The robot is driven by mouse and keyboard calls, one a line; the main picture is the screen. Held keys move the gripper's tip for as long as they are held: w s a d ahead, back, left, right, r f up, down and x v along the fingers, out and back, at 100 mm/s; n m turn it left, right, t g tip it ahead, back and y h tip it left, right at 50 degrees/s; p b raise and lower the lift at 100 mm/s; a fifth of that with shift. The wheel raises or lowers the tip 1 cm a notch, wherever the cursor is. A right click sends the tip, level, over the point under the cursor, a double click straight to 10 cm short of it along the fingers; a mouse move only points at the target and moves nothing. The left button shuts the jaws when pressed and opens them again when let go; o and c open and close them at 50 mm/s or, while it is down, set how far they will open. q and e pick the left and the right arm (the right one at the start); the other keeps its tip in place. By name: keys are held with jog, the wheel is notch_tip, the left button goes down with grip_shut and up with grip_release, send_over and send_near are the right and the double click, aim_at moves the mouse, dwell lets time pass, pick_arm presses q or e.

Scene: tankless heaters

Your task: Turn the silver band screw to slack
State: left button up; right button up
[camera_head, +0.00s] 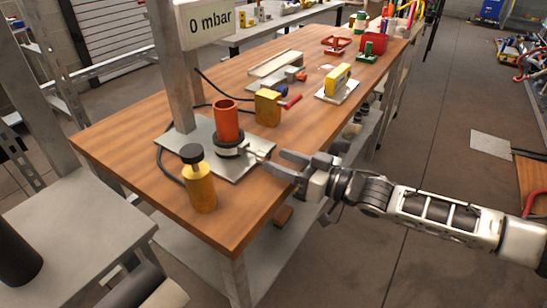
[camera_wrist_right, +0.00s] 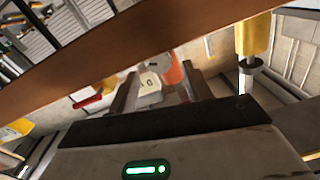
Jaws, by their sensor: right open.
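An orange-red cylinder (camera_head: 228,122) stands upright on a grey metal plate (camera_head: 196,137) on the wooden table. A dark band (camera_head: 229,148) wraps its foot. A small silver piece (camera_head: 258,153), apparently the band screw, sticks out from the band's right side toward my right gripper. My right gripper (camera_head: 274,163) is open, with its fingers at the plate's right edge, close to the silver piece; I cannot tell whether they touch. In the right wrist view, the orange cylinder (camera_wrist_right: 173,70) appears beyond the open fingers; the screw is not clear there. My left gripper is not in view.
A brass-yellow bottle with a black cap (camera_head: 200,185) stands in front of the cylinder. A post with a "0 mbar" display (camera_head: 208,20) rises behind it. A brass block (camera_head: 267,107) and a yellow device (camera_head: 338,79) sit farther back. The table's front right corner is bare.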

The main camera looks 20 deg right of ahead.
aim_at(263, 156)
jog(key=shift+x, duration=1.3)
jog(key=c, duration=1)
jog(key=shift+o, duration=0.2)
